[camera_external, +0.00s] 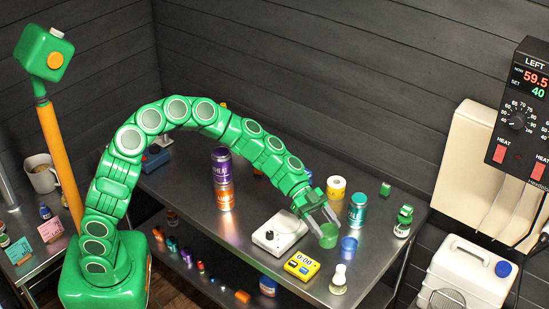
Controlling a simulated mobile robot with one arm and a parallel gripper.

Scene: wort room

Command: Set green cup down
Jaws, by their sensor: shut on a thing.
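The green cup (328,237) is between the fingers of my gripper (325,222), at the right part of the metal table (190,198). My gripper is shut on it, with the fingers reaching down from the upper left. The cup looks upright. I cannot tell whether its bottom touches the table or hangs just above it.
A blue cup (348,247) stands close to the right. A white stirrer (279,234) and a yellow meter (301,265) are to the left. A white-topped bottle (339,281) stands in front. A teal can (357,211) and a yellow roll (336,187) stand behind.

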